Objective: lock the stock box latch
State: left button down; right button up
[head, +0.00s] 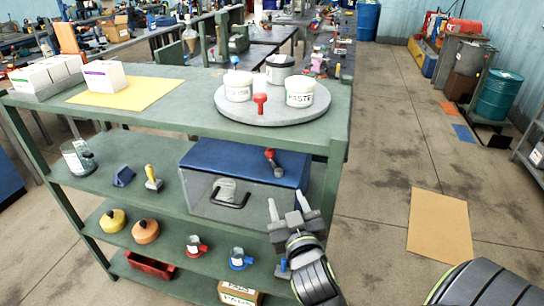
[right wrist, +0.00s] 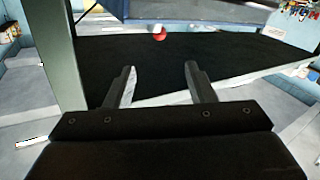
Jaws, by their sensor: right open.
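The stock box (head: 227,199) is a grey box with a blue lid (head: 240,163), on the upper shelf under the tabletop. A dark handle (head: 230,203) is on its front. A dark lever with a red knob (head: 270,153), which looks like the latch, stands at the lid's right part. My right gripper (head: 287,202) is open and empty, in front of the box's lower right corner, apart from the lever. In the right wrist view its open fingers (right wrist: 160,84) point at a dark surface, with a small red and white thing (right wrist: 159,33) beyond. My left gripper is not in view.
The green rack's right post (head: 332,185) stands close to my right gripper. A round grey tray (head: 272,117) with white tubs is on top. The floor at right is clear around a tan mat (head: 437,225).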

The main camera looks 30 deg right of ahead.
aim_at(272, 157)
jog(key=p+x, duration=0.4)
jog(key=x, duration=1.3)
jog(key=shift+w+r, duration=0.2)
jog(key=shift+w, duration=0.05)
jog(key=shift+d, duration=0.1)
grip_shut()
